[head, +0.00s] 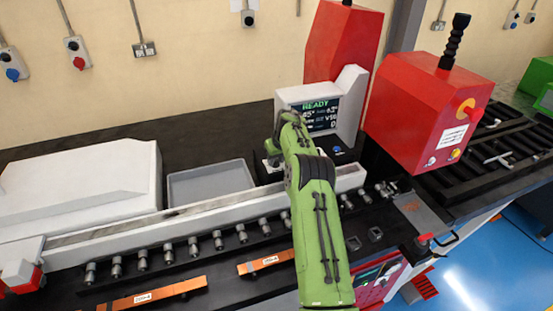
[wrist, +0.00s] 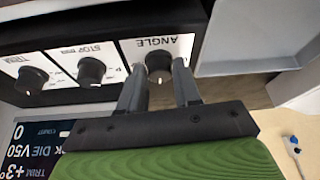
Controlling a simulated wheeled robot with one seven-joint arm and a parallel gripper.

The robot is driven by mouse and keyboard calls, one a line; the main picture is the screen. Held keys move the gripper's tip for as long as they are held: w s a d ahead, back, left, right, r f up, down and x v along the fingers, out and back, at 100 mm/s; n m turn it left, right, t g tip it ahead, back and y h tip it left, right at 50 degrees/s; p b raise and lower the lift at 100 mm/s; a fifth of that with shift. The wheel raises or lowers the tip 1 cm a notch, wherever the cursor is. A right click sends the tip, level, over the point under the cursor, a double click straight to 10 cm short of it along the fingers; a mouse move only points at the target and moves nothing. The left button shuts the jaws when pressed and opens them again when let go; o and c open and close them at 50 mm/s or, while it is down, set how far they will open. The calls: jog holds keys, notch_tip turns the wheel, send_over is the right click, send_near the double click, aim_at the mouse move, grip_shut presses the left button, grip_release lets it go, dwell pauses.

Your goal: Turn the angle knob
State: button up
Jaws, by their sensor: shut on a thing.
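The angle knob (wrist: 158,62) is a black round knob on a white plate marked ANGLE, seen upside down in the wrist view. My gripper (wrist: 160,80) has one finger on each side of the knob and is shut on it. In the head view my green arm covers most of the knob panel, and the angle knob is hidden there. The display (head: 320,114) above reads READY and shows a figure like 45°; its lower part in the wrist view (wrist: 25,150) is cut off.
The stop knob (wrist: 91,71) and trim knob (wrist: 32,80) sit beside the angle knob. A grey tray (head: 210,184) lies left of my arm. A long white rail (head: 150,222) runs in front, with copper bars (head: 150,297) nearer. A red machine head (head: 420,110) stands at right.

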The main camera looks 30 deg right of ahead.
jog(key=m+h, duration=0.1)
jog(key=m, duration=0.2)
jog(key=shift+a, duration=0.15)
jog(key=shift+w+m+g+h+p, duration=0.1)
jog(key=shift+m+g+h+p, duration=0.3)
jog(key=shift+m, duration=0.6)
jog(key=shift+m+g+h+p, duration=0.1)
jog(key=shift+m+h+p, duration=0.3)
jog(key=shift+m+p, duration=0.5)
jog(key=shift+m, duration=0.3)
jog(key=o, duration=1)
jog(key=b+v, duration=0.2)
jog(key=v, duration=1.3)
jog(key=shift+a+r, duration=0.1)
jog(key=shift+r, duration=0.25)
